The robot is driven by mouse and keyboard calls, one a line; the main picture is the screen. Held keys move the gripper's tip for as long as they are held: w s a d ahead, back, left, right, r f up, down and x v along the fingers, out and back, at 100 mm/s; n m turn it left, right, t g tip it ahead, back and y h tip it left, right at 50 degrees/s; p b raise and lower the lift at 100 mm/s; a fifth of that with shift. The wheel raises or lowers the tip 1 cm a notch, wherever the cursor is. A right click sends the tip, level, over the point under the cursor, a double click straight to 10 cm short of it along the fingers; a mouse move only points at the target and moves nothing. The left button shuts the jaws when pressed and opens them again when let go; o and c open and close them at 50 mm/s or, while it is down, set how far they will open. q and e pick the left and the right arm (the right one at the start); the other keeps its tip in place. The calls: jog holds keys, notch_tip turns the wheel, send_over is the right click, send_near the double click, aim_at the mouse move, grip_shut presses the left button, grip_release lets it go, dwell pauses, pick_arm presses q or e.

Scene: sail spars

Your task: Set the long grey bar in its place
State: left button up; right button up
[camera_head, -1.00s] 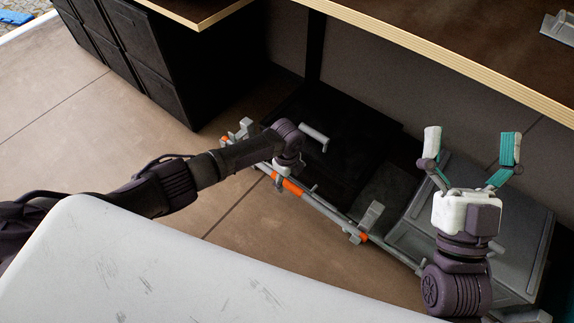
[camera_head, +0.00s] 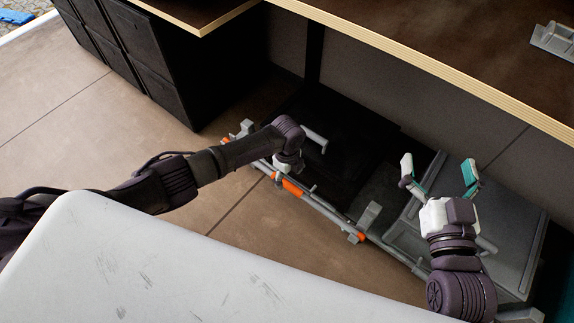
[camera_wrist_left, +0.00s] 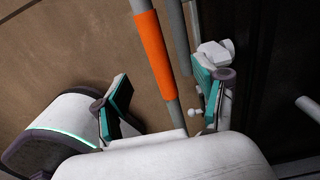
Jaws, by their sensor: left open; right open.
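A long grey bar (camera_head: 325,211) with orange bands runs diagonally near the floor in the head view. It also shows in the left wrist view as a grey rod with one orange band (camera_wrist_left: 155,52). A second thin grey rod (camera_wrist_left: 181,42) runs beside it there. My left gripper (camera_head: 284,170) is over the bar's middle, pointing down; its fingertips are mostly hidden in the head view. In the left wrist view its jaws (camera_wrist_left: 162,92) are open, with the bar between them and no visible grip. My right gripper (camera_head: 438,170) is open and empty, fingers up, over the grey case.
A grey case (camera_head: 500,243) lies at the right, near the bar's right end. Grey brackets (camera_head: 369,215) stand along the bar. A wooden-edged table (camera_head: 450,75) overhangs behind. Black drawers (camera_head: 150,75) stand at the back left. A white surface (camera_head: 190,270) fills the front.

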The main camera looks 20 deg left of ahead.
aim_at(287, 183)
pick_arm(q)
notch_tip(287, 183, up, 2)
jog(key=shift+p, duration=0.95)
jog(key=shift+r, duration=0.15)
jog(key=shift+r+p, duration=0.25)
jog(key=shift+p, duration=0.15)
jog(key=shift+r+p, duration=0.75)
pick_arm(e)
jog(key=s+d+f+g+h, duration=0.3)
jog(key=s+d+f+g, duration=0.2)
jog(key=s+f+g, duration=0.6)
jog(key=shift+s+d+f+m+g+h, duration=0.15)
jog(key=shift+s+f+m+g+h, duration=0.2)
jog(key=shift+f, duration=1.45)
jog(key=shift+w, duration=0.15)
